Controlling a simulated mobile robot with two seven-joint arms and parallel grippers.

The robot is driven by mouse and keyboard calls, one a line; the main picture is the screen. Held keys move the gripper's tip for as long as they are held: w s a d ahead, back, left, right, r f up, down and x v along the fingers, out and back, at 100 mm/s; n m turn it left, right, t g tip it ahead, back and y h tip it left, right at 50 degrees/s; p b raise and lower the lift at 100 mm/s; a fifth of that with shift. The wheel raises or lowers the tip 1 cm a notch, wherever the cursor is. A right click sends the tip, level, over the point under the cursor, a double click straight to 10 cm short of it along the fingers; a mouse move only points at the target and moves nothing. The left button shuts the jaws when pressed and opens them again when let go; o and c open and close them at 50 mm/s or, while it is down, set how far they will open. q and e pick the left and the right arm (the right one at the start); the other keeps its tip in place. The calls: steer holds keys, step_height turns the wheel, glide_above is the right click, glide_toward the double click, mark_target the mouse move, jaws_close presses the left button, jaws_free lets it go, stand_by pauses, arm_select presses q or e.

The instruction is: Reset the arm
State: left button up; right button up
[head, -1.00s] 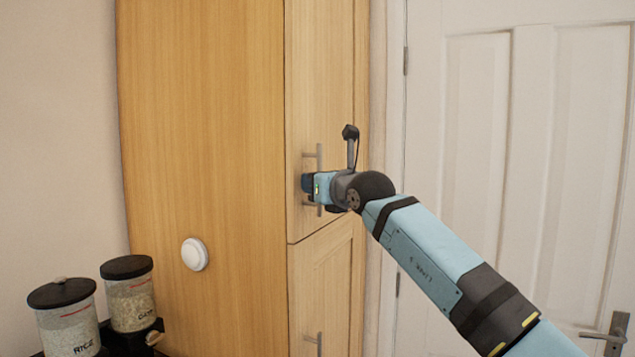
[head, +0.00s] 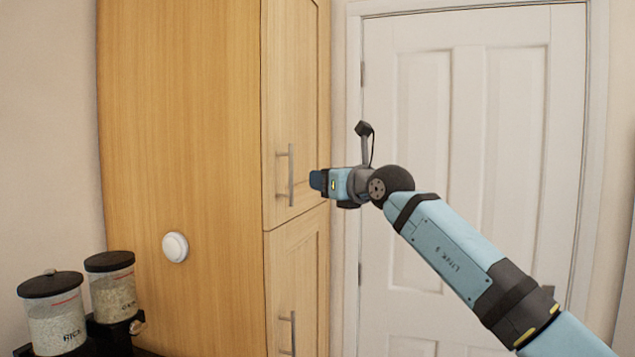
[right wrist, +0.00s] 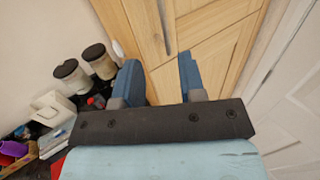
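My right arm reaches in from the lower right of the head view. Its gripper (head: 318,180) is in front of the wooden cupboard, a little to the right of the upper door's vertical bar handle (head: 291,175), and apart from it. In the right wrist view the two blue fingers (right wrist: 160,78) are spread with nothing between them; the handle shows beyond them. The upper cupboard door (head: 309,100) looks shut. My left gripper is in neither view.
A lower door with its own handle (head: 293,333) is below. Rice (head: 55,318) and grain (head: 113,290) dispensers stand at lower left. A round white knob-like disc (head: 175,247) is on the cupboard side. A white panelled door (head: 470,120) stands behind my arm.

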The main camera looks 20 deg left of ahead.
steer(key=shift+w+f, duration=0.1)
stand_by(0.3)
steer(key=s+d+f+m+t+p, duration=0.2)
steer(key=d+f+m, duration=0.4)
steer(key=f+m, duration=0.3)
steer(key=s+d+f+m+t+h+p, duration=0.1)
steer(key=s+d+f+m+t, duration=0.15)
steer(key=d+f+m, duration=0.6)
steer(key=s+d+f+m+t+p, duration=0.15)
steer(key=d+f+m+t, duration=0.35)
steer(key=f, duration=0.8)
steer(key=s+d+f+m+g+h+p, duration=0.1)
steer(key=s+d+f+m+h+p, duration=0.1)
steer(key=s+d+f+m+h, duration=0.35)
steer(key=s+d+f+m+g+h+p, duration=0.1)
steer(key=s+d+f+m+h, duration=0.1)
steer(key=s+d+f+m, duration=0.45)
steer(key=s+d+f+m+g+h+p, duration=0.1)
steer(key=s+d+f+m+g, duration=0.2)
steer(key=s+d+f+m, duration=0.2)
steer(key=s+d+f+m+g+h+p, duration=0.2)
steer(key=s+d+f+m, duration=0.3)
steer(key=s+f, duration=0.6)
steer(key=s+g, duration=0.1)
steer(key=s, duration=0.7)
steer(key=shift+d+f, duration=0.15)
steer(key=shift+d, duration=0.25)
steer(key=shift+s+h, duration=0.1)
steer(key=shift+h, duration=0.15)
